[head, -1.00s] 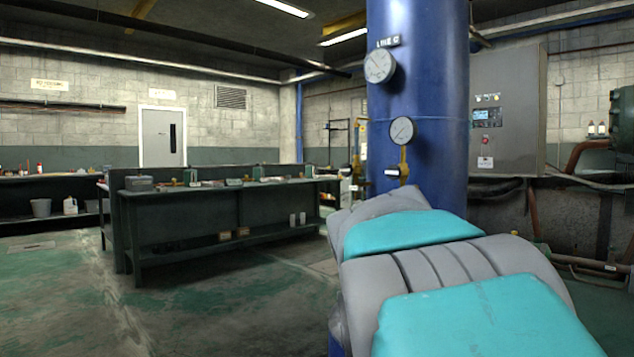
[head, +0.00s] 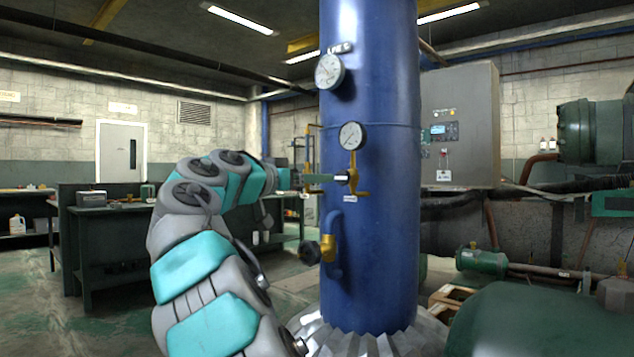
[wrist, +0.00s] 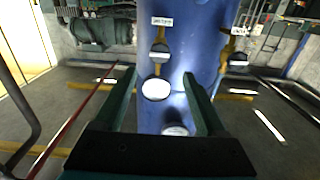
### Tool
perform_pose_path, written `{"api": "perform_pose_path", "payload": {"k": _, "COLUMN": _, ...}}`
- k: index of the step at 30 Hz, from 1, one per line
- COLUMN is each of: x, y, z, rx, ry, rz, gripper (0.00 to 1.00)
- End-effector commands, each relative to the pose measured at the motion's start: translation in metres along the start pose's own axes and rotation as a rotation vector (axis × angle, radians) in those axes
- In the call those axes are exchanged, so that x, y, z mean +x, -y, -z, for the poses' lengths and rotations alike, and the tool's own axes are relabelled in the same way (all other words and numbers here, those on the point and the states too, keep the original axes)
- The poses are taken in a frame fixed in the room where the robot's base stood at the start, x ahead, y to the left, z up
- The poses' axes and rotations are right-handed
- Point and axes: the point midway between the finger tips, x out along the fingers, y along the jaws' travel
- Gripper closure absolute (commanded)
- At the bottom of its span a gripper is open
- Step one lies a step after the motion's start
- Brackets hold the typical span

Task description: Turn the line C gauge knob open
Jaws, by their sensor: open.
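The line C gauge knob (head: 353,181) is on a brass fitting below the lower gauge (head: 352,136) on the blue column (head: 375,240). The knob (wrist: 159,54) lies just past the fingertips. I cannot tell whether a finger touches it.
An elbow pipe with a dark valve wheel (head: 308,253) juts from the column's lower left. A grey control cabinet (head: 462,125) stands at right, with green machinery (head: 540,320) in front. In the wrist view another valve (wrist: 238,61) sits on the column's right side.

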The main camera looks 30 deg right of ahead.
Motion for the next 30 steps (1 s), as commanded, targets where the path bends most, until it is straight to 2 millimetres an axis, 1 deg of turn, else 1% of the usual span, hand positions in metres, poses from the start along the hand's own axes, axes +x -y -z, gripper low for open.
{"api": "perform_pose_path", "payload": {"k": 4, "x": 0.007, "y": 0.000, "z": 0.001, "rx": 0.001, "ry": 0.000, "rz": -0.002, "gripper": 0.26}}
{"api": "perform_pose_path", "payload": {"k": 8, "x": 0.019, "y": -0.001, "z": 0.001, "rx": -0.001, "ry": 0.003, "rz": -0.003, "gripper": 0.26}}
{"api": "perform_pose_path", "payload": {"k": 29, "x": 0.096, "y": -0.001, "z": 0.002, "rx": -0.002, "ry": 0.003, "rz": -0.002, "gripper": 0.26}}
{"api": "perform_pose_path", "payload": {"k": 30, "x": 0.094, "y": 0.000, "z": -0.001, "rx": -0.001, "ry": 0.002, "rz": -0.001, "gripper": 0.31}}
